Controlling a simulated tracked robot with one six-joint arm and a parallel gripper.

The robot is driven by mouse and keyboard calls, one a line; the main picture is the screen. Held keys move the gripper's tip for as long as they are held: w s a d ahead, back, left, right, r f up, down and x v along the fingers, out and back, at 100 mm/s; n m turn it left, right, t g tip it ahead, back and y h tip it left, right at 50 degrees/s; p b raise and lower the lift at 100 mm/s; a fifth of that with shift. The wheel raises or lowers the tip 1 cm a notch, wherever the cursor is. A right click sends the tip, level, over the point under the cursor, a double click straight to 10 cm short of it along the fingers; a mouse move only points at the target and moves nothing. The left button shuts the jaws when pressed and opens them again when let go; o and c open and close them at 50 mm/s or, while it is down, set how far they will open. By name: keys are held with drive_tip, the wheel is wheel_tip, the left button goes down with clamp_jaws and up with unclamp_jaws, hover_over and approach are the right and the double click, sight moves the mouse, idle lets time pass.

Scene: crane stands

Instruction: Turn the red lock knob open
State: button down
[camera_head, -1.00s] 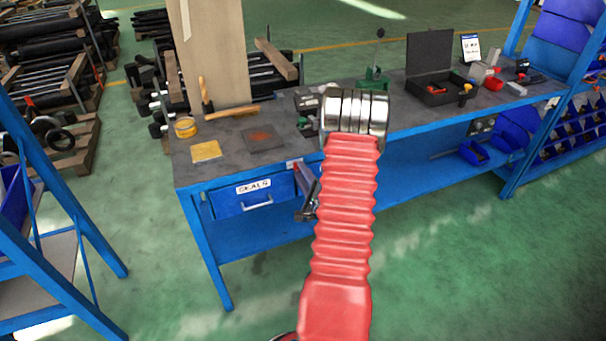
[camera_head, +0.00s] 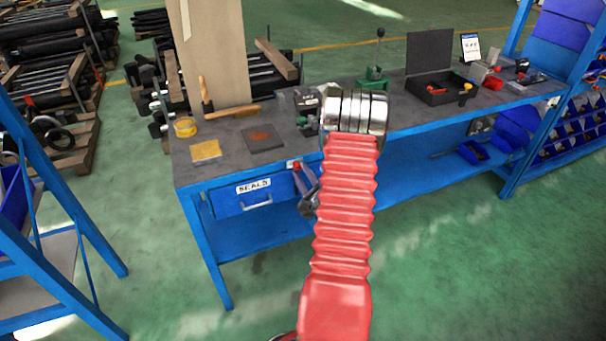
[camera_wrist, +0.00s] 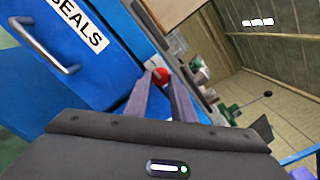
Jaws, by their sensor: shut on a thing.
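The red lock knob (camera_wrist: 159,75) shows in the wrist view beside the SEALS drawer, between the tips of my two fingers. My gripper (camera_wrist: 162,80) is shut on the knob; its fingers hide part of it. In the head view my gripper (camera_head: 299,172) reaches the bench front just right of the drawer, and only a small red bit of the knob (camera_head: 296,165) shows. The blue drawer (camera_head: 254,195) with its label and metal handle looks closed. It also fills the upper left of the wrist view (camera_wrist: 85,55). The knob's exact angle cannot be told.
The blue workbench (camera_head: 222,134) carries a yellow pad (camera_head: 205,150), a tape roll (camera_head: 185,127), a mallet and a green-based device (camera_head: 373,78). An open black case (camera_head: 432,92) stands farther right. A blue frame stands at the left; the floor before the bench is clear.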

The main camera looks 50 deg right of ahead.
drive_tip(key=shift+s+d+f, duration=0.1)
drive_tip(key=shift+s+f, duration=0.05)
drive_tip(key=c, duration=1.8)
unclamp_jaws()
drive_tip(key=shift+o, duration=1.4)
drive_tip(key=v, duration=1.3)
drive_tip(key=shift+s+a, duration=0.25)
